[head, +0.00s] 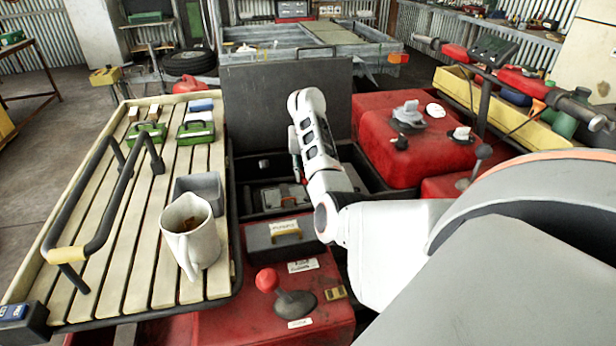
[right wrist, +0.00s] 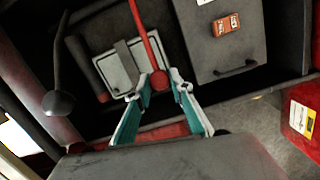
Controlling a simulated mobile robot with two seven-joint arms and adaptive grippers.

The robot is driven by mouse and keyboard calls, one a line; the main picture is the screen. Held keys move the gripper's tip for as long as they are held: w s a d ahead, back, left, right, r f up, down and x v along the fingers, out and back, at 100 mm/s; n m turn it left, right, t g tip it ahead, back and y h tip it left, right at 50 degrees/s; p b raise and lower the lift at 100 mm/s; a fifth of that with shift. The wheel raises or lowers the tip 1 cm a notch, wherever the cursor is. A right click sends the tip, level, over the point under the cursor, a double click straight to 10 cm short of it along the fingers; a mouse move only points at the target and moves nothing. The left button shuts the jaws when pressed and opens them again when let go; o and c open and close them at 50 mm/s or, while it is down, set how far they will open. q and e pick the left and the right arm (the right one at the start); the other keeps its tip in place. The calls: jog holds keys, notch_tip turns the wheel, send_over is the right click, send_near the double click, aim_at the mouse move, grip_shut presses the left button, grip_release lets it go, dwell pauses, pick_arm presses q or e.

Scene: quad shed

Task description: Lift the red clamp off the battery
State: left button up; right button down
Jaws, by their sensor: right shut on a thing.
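My right gripper (head: 298,174) reaches down into the dark open bay in the head view. In the right wrist view its teal fingers (right wrist: 160,85) are closed around a round red piece, the red clamp (right wrist: 159,80), with a red cable (right wrist: 143,30) running up from it. A light grey box with a dark strap, seemingly the battery (right wrist: 112,75), lies beside and beyond the fingertips. It also shows low in the bay in the head view (head: 270,198). I cannot tell whether the clamp touches it. My left gripper is not in view.
A dark raised lid (head: 285,100) stands behind the bay. A slatted rack (head: 110,270) with a white mug (head: 190,238) lies left. A red tank (head: 410,150) borders the bay on the right. A red-knobbed lever (head: 268,280) stands in front.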

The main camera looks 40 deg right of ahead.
jog(key=shift+w+d+r+b, duration=0.2)
jog(key=shift+w+d+r, duration=0.15)
jog(key=shift+w+r, duration=0.5)
jog(key=shift+w+d+r+b, duration=0.2)
jog(key=shift+w+d+r, duration=0.25)
jog(key=shift+r, duration=0.8)
jog(key=shift+w+d+r+b, duration=0.25)
jog(key=shift+w+r, duration=0.45)
jog(key=shift+r, duration=0.45)
jog(key=c, duration=1.8)
grip_release()
jog(key=shift+w, duration=0.2)
jog(key=shift+w+f, duration=0.15)
jog(key=shift+f, duration=0.15)
jog(key=shift+s+r, duration=0.15)
jog(key=shift+s, duration=0.05)
jog(key=r, duration=0.4)
jog(key=s+r, duration=0.1)
jog(key=r, duration=0.2)
jog(key=a+r, duration=0.1)
jog(key=r, duration=0.3)
jog(key=shift+s+r, duration=0.25)
jog(key=shift+r, duration=0.1)
